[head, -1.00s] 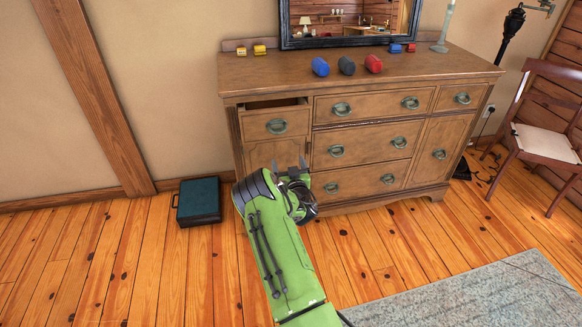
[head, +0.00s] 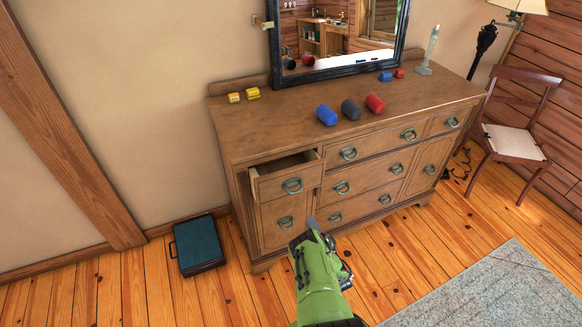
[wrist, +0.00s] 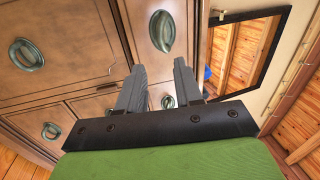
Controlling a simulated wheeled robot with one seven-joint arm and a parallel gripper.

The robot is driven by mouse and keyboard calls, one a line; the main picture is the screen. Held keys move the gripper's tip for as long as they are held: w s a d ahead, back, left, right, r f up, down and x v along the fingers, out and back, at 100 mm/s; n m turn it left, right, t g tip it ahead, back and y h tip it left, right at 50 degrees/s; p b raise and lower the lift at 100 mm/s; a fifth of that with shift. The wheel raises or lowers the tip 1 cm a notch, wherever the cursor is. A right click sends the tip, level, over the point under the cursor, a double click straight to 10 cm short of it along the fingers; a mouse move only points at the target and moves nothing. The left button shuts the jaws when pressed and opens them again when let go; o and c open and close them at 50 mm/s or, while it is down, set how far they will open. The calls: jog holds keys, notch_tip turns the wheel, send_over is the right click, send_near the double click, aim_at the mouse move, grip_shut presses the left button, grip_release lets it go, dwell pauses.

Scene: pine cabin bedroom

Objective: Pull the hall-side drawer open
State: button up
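The dresser's top left drawer (head: 270,187) stands partly open, its front out past the dresser face and its inside showing from above. A ring-shaped metal handle (head: 292,186) hangs on its front. The frames do not show which side is the hall side. The top right drawer (head: 437,127) looks closed. My gripper (head: 314,224) is below and right of the open drawer's handle, apart from it, before the lower front. In the wrist view, my gripper's two fingers (wrist: 158,78) are spread with nothing held. A handle (wrist: 168,102) shows beyond the gap between them.
A blue, a dark and a red cylinder, small yellow blocks (head: 244,95) and a mirror (head: 340,40) are on the dresser top (head: 290,135). A teal case (head: 199,245) lies on the floor at left. A chair (head: 515,140) stands at right, a grey rug (head: 490,290) in front.

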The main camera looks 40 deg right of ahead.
jog(key=b, duration=1.7)
send_near(296, 191)
jog(key=w+f, duration=0.1)
jog(key=w, duration=0.1)
jog(key=shift+m, duration=0.4)
jog(key=shift+d+r+b+x, duration=0.1)
jog(key=shift+b+x, duration=1)
jog(key=shift+x, duration=0.3)
jog(key=shift+d+r+b+x, duration=0.1)
jog(key=shift+b+x, duration=1)
jog(key=shift+x, duration=0.35)
jog(key=shift+d+r+b+x, duration=0.1)
jog(key=shift+r+b+x, duration=0.05)
jog(key=shift+b+x, duration=1.1)
grip_shut()
